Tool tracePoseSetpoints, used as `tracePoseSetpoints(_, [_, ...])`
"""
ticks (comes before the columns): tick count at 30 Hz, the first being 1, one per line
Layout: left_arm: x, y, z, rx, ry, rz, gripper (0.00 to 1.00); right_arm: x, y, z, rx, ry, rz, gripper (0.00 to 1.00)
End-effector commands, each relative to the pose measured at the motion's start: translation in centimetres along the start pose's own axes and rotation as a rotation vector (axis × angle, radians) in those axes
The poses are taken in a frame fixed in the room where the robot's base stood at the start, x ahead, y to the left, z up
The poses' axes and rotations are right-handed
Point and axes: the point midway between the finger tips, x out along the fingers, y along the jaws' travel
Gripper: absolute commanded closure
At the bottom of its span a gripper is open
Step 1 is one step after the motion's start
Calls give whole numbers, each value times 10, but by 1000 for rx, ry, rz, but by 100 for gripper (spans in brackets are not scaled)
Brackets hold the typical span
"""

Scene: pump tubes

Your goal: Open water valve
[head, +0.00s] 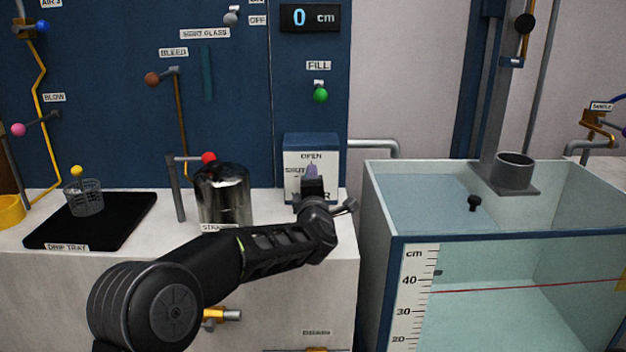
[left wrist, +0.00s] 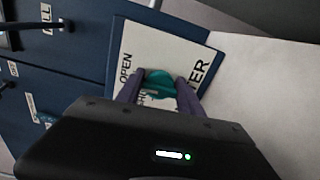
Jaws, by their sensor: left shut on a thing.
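The water valve's panel (head: 327,143) is a white-faced blue box on the counter against the blue wall. Its labels read OPEN and SHUT, with a partly hidden word ending in ER; it also shows in the left wrist view (left wrist: 135,42). A teal valve knob (left wrist: 158,80) sits in front of the OPEN and SHUT labels. My left gripper (head: 312,171) reaches the panel from the front. Its purple fingers are shut on the teal knob, one on each side. In the head view the gripper hides the knob. My right gripper is not in view.
A display (head: 310,17) reads 0 cm above a green FILL knob (head: 320,95). A metal strainer pot (head: 223,200) stands left of my gripper, near a red-knobbed pipe. A black drip tray (head: 120,225) is farther left. A large glass-sided tank (head: 480,237) stands right.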

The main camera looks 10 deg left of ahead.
Motion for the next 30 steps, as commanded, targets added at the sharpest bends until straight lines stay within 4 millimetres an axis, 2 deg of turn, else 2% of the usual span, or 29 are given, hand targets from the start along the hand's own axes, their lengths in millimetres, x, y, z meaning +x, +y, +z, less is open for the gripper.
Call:
tracePoseSetpoints(7, [0,-2,1,81,-2,-2,97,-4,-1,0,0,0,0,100])
tracePoseSetpoints(20, [0,-2,1,97,-2,-2,97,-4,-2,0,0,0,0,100])
tracePoseSetpoints(21, [0,-2,1,97,-2,-2,55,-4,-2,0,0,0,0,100])
tracePoseSetpoints(28, [0,-1,0,95,-1,-1,37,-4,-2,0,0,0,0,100])
tracePoseSetpoints(30, [0,-1,0,94,-1,-1,35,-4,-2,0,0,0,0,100])
